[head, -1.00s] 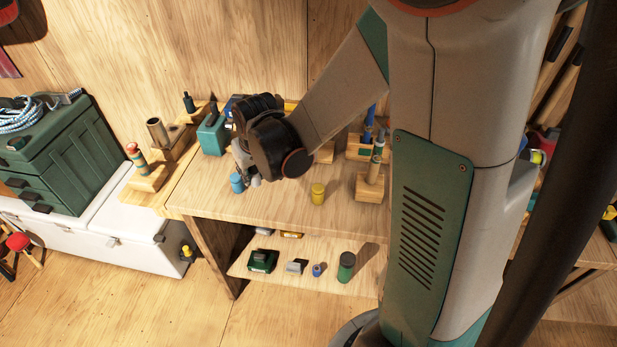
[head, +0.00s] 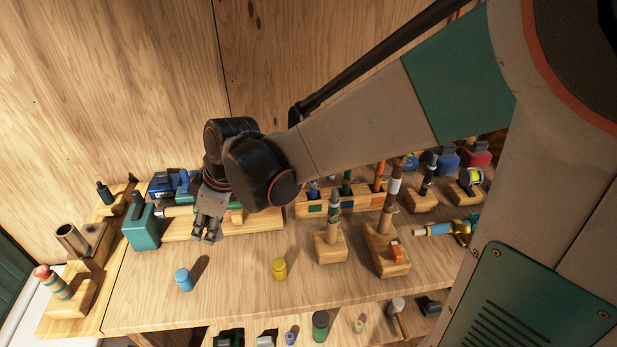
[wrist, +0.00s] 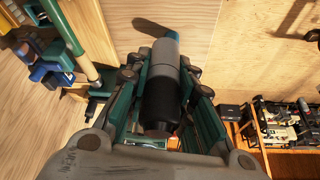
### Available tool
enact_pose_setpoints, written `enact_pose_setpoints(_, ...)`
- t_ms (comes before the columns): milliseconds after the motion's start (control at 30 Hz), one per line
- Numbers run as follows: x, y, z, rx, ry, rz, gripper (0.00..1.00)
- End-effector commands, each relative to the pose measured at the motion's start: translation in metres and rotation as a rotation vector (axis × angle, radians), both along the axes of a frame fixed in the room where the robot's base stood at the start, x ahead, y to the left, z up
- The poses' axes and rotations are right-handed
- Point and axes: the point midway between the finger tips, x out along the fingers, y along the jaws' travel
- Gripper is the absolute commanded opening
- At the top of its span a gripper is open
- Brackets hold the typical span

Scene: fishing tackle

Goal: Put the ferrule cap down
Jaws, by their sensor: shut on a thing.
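My gripper (head: 207,238) points down over the left part of the workbench, behind the blue cylinder and right of the teal box in the head view. In the wrist view my gripper (wrist: 160,110) is shut on a dark cylinder with a grey band (wrist: 162,88), which I take to be the ferrule cap. The cap lies lengthwise between the two finger sets. In the head view the fingers hide it, and I cannot tell whether it touches anything below.
A blue cylinder (head: 184,279) and a yellow cylinder (head: 279,269) stand on the bench (head: 230,295). A teal box (head: 141,228) is left of my gripper. Wooden stands (head: 331,246) with upright rods are to the right. The bench's front middle is fairly clear.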

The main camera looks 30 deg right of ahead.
Motion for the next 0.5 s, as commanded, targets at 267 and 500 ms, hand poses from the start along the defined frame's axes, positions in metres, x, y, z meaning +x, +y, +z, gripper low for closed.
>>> enact_pose_setpoints(267, -0.001, 0.0, -0.074, 0.0, 0.0, -0.002, 0.0)
enact_pose_setpoints(500, 0.0, -0.001, -0.118, 0.0, -0.001, -0.004, 0.0)
